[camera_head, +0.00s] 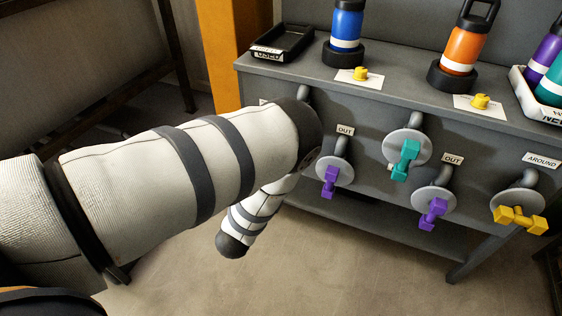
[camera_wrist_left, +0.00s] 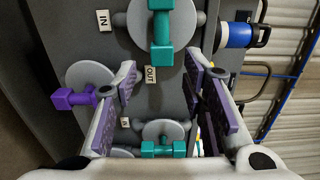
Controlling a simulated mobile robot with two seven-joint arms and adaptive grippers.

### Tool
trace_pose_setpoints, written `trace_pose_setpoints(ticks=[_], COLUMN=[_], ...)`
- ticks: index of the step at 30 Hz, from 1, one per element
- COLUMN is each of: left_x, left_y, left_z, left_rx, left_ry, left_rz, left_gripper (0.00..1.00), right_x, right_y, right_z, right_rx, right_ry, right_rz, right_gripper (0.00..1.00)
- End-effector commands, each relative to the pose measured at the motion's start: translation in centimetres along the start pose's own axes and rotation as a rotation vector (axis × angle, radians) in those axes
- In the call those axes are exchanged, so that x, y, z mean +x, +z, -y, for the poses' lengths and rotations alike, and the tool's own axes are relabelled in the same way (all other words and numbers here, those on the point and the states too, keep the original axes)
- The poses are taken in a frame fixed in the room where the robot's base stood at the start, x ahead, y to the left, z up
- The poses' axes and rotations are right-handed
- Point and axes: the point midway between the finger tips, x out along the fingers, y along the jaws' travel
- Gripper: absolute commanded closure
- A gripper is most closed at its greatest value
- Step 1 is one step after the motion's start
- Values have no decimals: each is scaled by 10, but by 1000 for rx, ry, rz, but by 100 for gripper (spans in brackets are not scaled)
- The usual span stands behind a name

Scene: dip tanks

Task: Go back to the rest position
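My left arm reaches in from the left in the head view, and its forearm hides the left end of the bench front. My left gripper (camera_wrist_left: 161,72) shows in the left wrist view, with its two purple-padded fingers apart and nothing held between them. It faces the valve panel (camera_wrist_left: 180,95). A teal handle (camera_wrist_left: 162,32) lies beyond the fingertips, a purple handle (camera_wrist_left: 75,97) is left of the left finger, and another teal handle (camera_wrist_left: 164,149) is low between the fingers. The gripper itself cannot be made out in the head view. My right gripper is in neither view.
The grey bench (camera_head: 400,85) carries a black tray (camera_head: 283,42), a blue bottle (camera_head: 346,25), an orange bottle (camera_head: 464,48) and a white rack (camera_head: 530,100) with bottles. Purple (camera_head: 433,213), teal (camera_head: 405,160) and yellow (camera_head: 519,219) handles jut from its front. Floor (camera_head: 330,270) before it is clear.

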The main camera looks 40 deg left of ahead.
Motion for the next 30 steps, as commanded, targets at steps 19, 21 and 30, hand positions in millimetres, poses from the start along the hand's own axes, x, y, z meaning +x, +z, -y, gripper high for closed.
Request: trace_pose_setpoints(ticks=[19,21,30], left_x=[-170,-238,-418], left_y=[29,26,6], left_z=[-98,-106,-69], left_rx=[-615,-757,-953], left_ry=[807,1004,1421], left_rz=[405,590,1169], left_gripper=[62,62,62], right_x=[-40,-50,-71], right_y=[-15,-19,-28], right_z=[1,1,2], right_rx=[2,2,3], right_ry=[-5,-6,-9], right_rz=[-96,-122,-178], right_gripper=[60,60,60])
